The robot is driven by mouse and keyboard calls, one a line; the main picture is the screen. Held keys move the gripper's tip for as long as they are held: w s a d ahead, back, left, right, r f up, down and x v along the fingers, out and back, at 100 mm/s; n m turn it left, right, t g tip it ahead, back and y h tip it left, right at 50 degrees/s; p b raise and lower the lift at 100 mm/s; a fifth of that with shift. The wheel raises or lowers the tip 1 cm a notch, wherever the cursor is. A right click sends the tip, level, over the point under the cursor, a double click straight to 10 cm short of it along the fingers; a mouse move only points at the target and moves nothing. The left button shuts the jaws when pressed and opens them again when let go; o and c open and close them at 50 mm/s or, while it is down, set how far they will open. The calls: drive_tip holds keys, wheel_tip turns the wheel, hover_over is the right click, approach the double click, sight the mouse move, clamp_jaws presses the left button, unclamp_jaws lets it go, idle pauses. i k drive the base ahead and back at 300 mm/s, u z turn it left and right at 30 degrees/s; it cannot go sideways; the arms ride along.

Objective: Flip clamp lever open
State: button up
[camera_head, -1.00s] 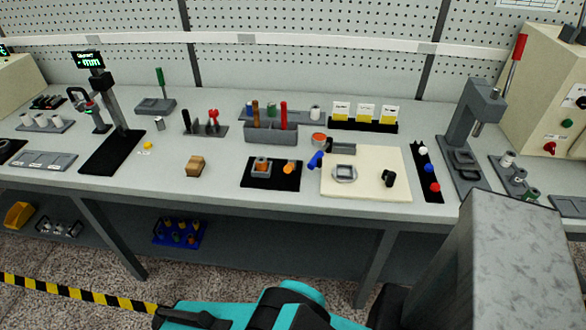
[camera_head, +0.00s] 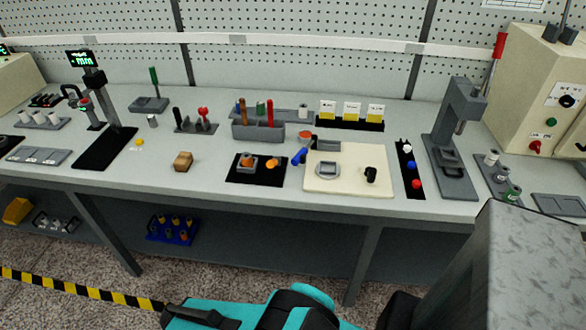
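A cream board (camera_head: 345,186) lies on the bench right of centre. At its back left corner is a blue handle (camera_head: 299,157) beside a dark grey block (camera_head: 328,146); it looks like a clamp lever, but its hinge and whether it is open or closed are too small to tell. A grey square fixture (camera_head: 327,170) and a small black part (camera_head: 370,174) are on the board. My gripper is not seen. Only teal and dark parts of my arm show at the bottom edge, well short of the bench.
A black mat (camera_head: 238,176) with orange parts lies left of the board. A black strip (camera_head: 408,186) with coloured knobs and a grey press (camera_head: 459,150) stand to its right. A grey tool holder (camera_head: 258,133) is behind. Bare bench lies along the front edge.

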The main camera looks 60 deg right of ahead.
sight(276, 160)
drive_tip(key=u, duration=0.05)
drive_tip(key=k, duration=2.15)
drive_tip(key=z, duration=0.9)
drive_tip(key=i, duration=1)
